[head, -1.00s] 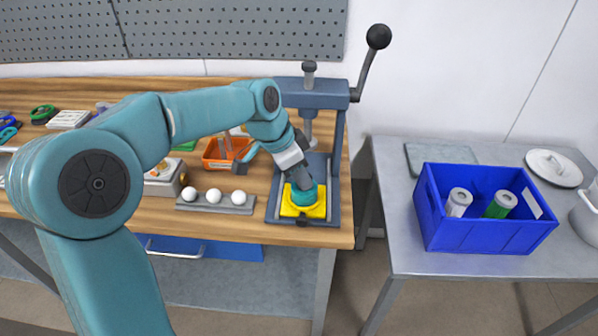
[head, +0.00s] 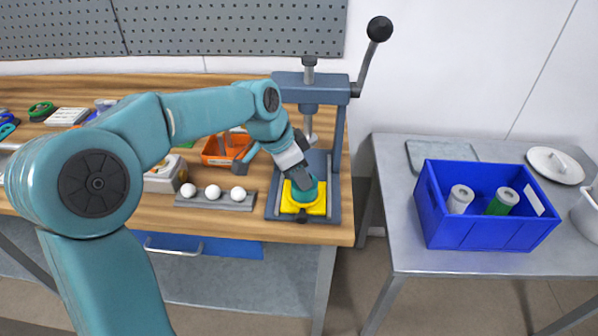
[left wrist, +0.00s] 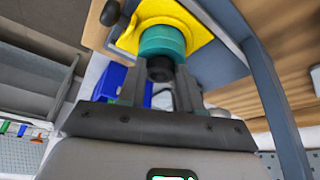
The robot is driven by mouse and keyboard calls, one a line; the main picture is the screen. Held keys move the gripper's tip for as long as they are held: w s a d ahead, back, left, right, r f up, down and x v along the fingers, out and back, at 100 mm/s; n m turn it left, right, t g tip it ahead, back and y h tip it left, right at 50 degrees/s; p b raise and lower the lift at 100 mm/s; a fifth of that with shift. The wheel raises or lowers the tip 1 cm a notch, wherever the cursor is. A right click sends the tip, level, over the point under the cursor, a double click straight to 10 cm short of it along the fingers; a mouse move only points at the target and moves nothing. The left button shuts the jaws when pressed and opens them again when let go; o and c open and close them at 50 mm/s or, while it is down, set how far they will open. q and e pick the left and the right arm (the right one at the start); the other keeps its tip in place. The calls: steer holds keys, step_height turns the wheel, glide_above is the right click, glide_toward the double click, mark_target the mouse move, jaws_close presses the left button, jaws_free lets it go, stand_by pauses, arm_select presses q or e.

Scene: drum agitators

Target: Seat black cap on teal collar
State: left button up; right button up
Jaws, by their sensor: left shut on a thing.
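The teal collar (head: 311,194) sits in a yellow holder (head: 318,208) on the base of the press. In the left wrist view the collar (left wrist: 160,42) stands on the yellow holder (left wrist: 205,22). My left gripper (head: 299,183) points down at the collar and partly covers it. In the left wrist view my left gripper (left wrist: 158,86) is shut on the black cap (left wrist: 160,69), which is right at the collar's near face. I cannot tell whether cap and collar touch. My right gripper is not in view.
The blue-grey press (head: 318,87) stands over the holder, with its ram and raised lever (head: 368,62) close by. A rail with white balls (head: 213,192) and an orange bin (head: 226,150) lie to the left. A blue crate (head: 484,235) stands on the right table.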

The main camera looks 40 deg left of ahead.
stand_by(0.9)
arm_select(q)
steer(key=o, duration=1.1)
steer(key=shift+f, duration=0.1)
steer(key=p+v, duration=0.1)
steer(key=v, duration=1.5)
steer(key=shift+r+p, duration=0.25)
steer(key=shift+p, duration=0.05)
